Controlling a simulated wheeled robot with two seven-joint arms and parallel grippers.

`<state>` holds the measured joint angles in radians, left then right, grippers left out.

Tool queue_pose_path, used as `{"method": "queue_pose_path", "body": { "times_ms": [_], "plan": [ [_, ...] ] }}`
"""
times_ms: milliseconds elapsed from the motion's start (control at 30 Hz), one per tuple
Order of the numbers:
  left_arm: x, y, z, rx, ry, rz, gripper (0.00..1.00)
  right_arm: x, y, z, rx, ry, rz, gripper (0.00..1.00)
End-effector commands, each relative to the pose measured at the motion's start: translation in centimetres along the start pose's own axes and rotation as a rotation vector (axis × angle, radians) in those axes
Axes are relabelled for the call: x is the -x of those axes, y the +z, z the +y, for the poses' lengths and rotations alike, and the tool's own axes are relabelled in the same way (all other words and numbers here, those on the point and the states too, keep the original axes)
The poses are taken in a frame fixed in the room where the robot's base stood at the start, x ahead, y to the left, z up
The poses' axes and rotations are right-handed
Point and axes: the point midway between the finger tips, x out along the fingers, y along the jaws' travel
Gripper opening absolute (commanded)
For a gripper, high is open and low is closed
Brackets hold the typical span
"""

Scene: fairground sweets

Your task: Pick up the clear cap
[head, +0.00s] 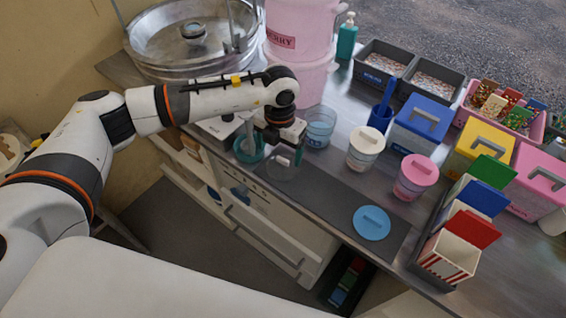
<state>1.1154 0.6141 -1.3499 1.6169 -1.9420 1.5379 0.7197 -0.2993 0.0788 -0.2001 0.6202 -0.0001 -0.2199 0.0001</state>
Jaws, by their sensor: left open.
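The clear cap (281,170) looks like a see-through round piece on the dark mat (328,208) near the counter's front edge. It is faint, and the gripper partly covers it. My left gripper (286,154) is open and points down just above the cap. I cannot tell whether its fingers touch the cap. My right gripper is not in view.
A teal cup (247,152) stands left of the gripper and a clear blue cup (320,128) behind it to the right. A white-lidded tub (364,150), a pink-lidded tub (415,178) and a flat blue lid (371,223) are further right. The mat's middle is bare.

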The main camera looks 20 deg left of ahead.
Motion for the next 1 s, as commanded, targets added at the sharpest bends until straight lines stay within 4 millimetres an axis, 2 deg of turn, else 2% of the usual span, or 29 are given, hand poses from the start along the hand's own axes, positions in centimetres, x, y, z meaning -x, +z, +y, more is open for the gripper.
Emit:
{"method": "queue_pose_path", "body": {
  "times_ms": [133,267,400,667,700,833,867,1000],
  "plan": [
    [-1.1,-0.1,0.2,0.0,0.001,-0.004,0.86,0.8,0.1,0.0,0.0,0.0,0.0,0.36],
    [-3.0,-0.5,0.5,0.001,0.001,-0.005,0.86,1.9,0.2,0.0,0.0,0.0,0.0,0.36],
    [-4.9,-0.6,0.5,0.0,0.001,-0.002,0.86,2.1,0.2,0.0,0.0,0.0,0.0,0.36],
    [-5.4,-0.6,0.5,0.0,0.002,0.0,0.86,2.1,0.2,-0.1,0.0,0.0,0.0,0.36],
    [-5.4,-0.6,0.5,-0.001,0.002,0.0,0.84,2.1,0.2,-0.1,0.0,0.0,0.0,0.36],
    [-5.4,-0.6,0.5,0.0,0.002,0.0,0.63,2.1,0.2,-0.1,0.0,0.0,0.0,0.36],
    [-5.4,-0.6,0.5,0.0,0.002,0.0,0.6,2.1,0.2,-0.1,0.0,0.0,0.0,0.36],
    [-5.3,-0.6,0.5,0.0,0.002,0.0,0.6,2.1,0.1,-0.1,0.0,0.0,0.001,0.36]
  ]
}}
